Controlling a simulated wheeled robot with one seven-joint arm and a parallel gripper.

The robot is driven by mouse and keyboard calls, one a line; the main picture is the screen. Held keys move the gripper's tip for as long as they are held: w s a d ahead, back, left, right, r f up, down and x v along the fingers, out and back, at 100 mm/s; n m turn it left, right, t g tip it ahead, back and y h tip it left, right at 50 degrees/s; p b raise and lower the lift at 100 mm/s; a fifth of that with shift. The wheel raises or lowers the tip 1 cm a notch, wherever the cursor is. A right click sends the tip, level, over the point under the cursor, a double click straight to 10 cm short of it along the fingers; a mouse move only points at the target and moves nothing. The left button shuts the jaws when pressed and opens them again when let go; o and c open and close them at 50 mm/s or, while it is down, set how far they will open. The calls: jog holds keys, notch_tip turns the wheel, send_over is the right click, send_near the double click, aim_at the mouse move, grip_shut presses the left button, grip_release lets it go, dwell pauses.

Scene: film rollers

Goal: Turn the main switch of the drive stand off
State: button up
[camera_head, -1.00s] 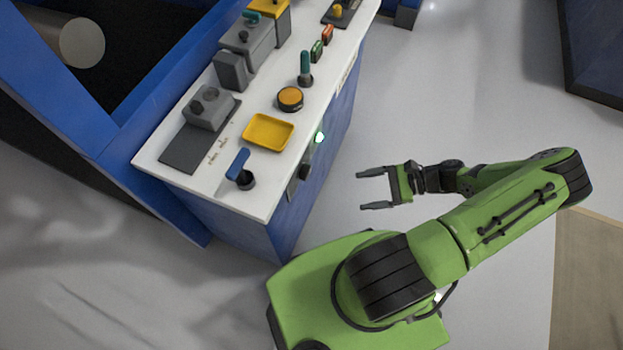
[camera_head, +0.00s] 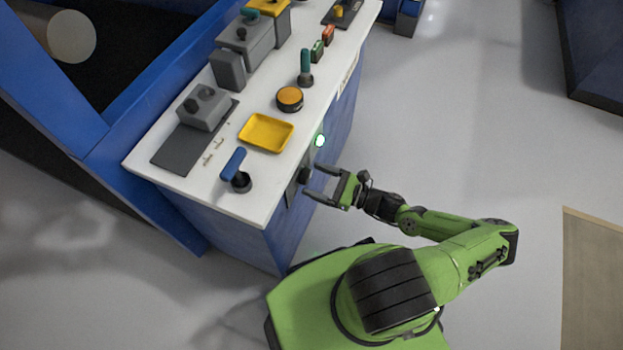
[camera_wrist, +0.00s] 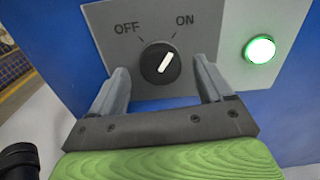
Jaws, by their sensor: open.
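The main switch (camera_wrist: 160,63) is a round black knob with a white pointer bar on a grey plate (camera_wrist: 107,18) marked OFF at left and ON at right. Its pointer leans up and right, toward ON. In the head view the knob (camera_head: 304,175) shows on the front side of the drive stand (camera_head: 262,222). My gripper (camera_wrist: 158,85) is open, with one finger on each side of the knob. Whether the fingers touch it cannot be told. It also shows in the head view (camera_head: 312,184), close against the stand's front. A green lamp (camera_wrist: 259,49) is lit right of the switch.
The white stand top holds a blue-handled lever (camera_head: 233,165), a yellow tray (camera_head: 266,148), an orange button (camera_head: 289,98), a green-handled lever (camera_head: 305,62) and grey boxes (camera_head: 204,105). Open floor (camera_head: 450,120) lies to the right of the stand.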

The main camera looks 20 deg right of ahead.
jog(key=shift+x, duration=1.05)
jog(key=c, duration=1.1)
jog(key=shift+o, duration=0.2)
